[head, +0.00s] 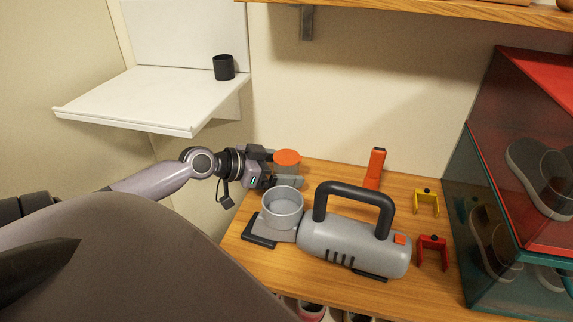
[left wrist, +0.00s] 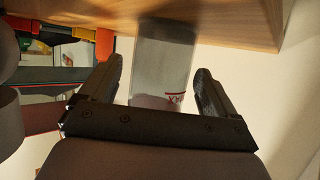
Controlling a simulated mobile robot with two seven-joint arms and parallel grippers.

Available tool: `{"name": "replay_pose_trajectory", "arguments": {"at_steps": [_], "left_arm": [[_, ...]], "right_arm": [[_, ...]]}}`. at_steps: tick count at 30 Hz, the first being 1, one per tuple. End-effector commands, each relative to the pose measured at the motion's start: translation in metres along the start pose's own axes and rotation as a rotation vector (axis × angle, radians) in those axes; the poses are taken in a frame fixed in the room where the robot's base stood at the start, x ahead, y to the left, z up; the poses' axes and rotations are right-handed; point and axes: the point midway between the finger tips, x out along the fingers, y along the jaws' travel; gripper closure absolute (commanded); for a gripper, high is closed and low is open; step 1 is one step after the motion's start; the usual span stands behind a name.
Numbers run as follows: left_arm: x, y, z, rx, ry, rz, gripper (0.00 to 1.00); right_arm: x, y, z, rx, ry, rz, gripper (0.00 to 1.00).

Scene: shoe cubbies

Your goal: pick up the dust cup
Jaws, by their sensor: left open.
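The dust cup, a see-through grey container with an orange top (head: 287,157), stands at the back left of the wooden shelf, beside the hand vacuum. In the left wrist view its clear grey wall (left wrist: 162,65) with red lettering shows between the fingers. My left gripper (head: 281,168) reaches in from the left, open, with one finger on either side of the cup. The left wrist view shows the open fingers (left wrist: 158,72) with gaps between them and the cup. The cup's lower part is partly hidden by a finger in the head view. My right gripper is not in view.
A grey hand vacuum (head: 350,243) with a black handle lies right in front, its round open grey front (head: 282,210) close to my gripper. An orange upright piece (head: 375,168), yellow clip (head: 427,202) and red clip (head: 432,250) are farther right. Shoe boxes (head: 520,190) bound the right side.

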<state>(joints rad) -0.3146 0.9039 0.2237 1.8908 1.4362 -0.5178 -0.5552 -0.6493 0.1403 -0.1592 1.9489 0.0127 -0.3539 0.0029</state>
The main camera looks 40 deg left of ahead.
Motion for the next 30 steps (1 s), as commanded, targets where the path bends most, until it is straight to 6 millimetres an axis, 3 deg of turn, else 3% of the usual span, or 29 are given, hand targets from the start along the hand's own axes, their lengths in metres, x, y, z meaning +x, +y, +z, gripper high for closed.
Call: {"name": "replay_pose_trajectory", "arguments": {"at_steps": [6,14,20,30], "left_arm": [[0.0125,0.0003,-0.0006,0.002,0.0,0.0,0.1],[0.0136,0.0005,-0.0004,0.002,0.0,0.001,0.1],[0.0135,0.0005,-0.0003,0.002,0.0,0.001,0.66],[0.0126,0.0004,-0.0025,0.003,0.001,0.001,0.66]], "right_arm": [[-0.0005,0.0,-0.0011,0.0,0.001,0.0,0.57],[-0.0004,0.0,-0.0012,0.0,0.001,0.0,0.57],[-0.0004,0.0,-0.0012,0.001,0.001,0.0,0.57],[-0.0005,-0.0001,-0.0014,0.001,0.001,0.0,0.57]]}}
